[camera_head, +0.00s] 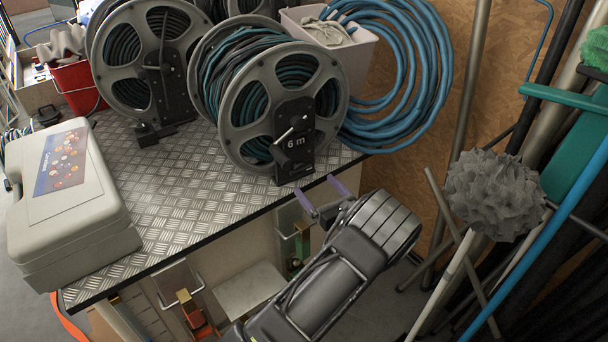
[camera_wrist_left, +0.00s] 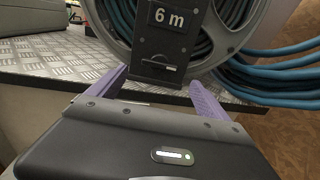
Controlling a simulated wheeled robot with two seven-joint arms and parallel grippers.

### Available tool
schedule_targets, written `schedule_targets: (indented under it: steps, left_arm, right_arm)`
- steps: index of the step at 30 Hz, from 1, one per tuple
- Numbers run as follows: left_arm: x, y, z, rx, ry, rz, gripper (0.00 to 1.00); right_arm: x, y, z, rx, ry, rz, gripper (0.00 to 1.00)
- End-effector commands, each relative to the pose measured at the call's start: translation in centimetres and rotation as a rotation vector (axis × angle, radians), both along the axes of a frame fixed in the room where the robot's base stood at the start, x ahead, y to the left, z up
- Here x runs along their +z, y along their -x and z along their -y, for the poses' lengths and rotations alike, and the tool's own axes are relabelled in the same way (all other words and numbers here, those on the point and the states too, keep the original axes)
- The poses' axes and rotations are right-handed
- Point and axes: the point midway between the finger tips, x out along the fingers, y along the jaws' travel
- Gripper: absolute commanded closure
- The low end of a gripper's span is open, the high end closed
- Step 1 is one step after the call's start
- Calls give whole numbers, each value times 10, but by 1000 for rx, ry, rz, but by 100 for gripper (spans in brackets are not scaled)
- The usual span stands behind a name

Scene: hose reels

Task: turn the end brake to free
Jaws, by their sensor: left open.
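The end reel (camera_head: 258,90) is a grey spoked drum of dark and teal hose near the table's front edge. Its black front plate (camera_head: 292,165) is marked 6 m, and the plate also shows in the left wrist view (camera_wrist_left: 160,45). The brake lever (camera_head: 285,136) is a small pale bar on this plate; in the left wrist view the lever (camera_wrist_left: 158,66) lies roughly level in a pale-marked slot. My left gripper (camera_head: 322,192) is open and empty, its purple fingers apart below and in front of the plate, not touching the lever. My right gripper is out of view.
A second reel (camera_head: 138,60) stands to the left on the chequer-plate table (camera_head: 165,180). A beige case (camera_head: 70,195) sits at the table's left. A blue hose coil (camera_head: 430,70) hangs at the right, near poles and a grey mop head (camera_head: 495,195).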

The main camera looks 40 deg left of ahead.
Motion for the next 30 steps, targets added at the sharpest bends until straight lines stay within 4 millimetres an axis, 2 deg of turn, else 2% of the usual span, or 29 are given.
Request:
schedule_targets:
  steps: [15,26,30]
  left_arm:
    - [0,-26,-63,4,1,0,11]
    - [-1,-29,-69,1,1,-2,11]
    - [-1,-29,-69,1,1,0,22]
  right_arm:
    - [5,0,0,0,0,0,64]
    - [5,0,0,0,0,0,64]
    - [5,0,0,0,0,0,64]
